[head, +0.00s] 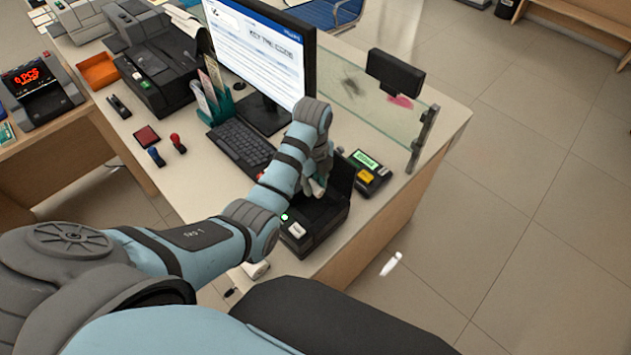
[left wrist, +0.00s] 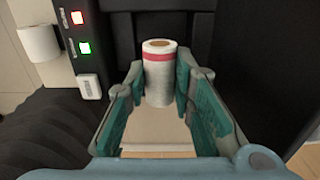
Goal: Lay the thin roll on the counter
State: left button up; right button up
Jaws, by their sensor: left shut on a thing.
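The thin roll (left wrist: 159,75) is white with a red band near its top and a brown core. In the left wrist view it stands upright between the teal-padded fingers of my left gripper (left wrist: 161,85), which is shut on it. In the head view the left gripper (head: 320,180) hangs over the black printer (head: 318,222), and only a small pale bit of the roll shows beside the fingers. The printer stands on the counter (head: 210,185); its dark body is around the roll in the wrist view. My right gripper is not in view.
Another white roll (left wrist: 40,43) lies left of the printer in the wrist view. A keyboard (head: 240,147), monitor (head: 265,50) and card terminal (head: 368,172) crowd the printer. The counter left of the keyboard is partly clear. Two stamps (head: 178,143) stand farther left.

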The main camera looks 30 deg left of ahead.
aim_at(314, 210)
pick_arm(q)
notch_tip(314, 210, down, 9)
jog(key=shift+f+b, duration=0.2)
jog(key=shift+b, duration=0.9)
jog(key=shift+f+p, duration=0.25)
jog(key=shift+p, duration=0.15)
jog(key=shift+f, duration=0.1)
jog(key=shift+f, duration=0.3)
jog(key=o, duration=0.9)
jog(key=shift+r, duration=0.1)
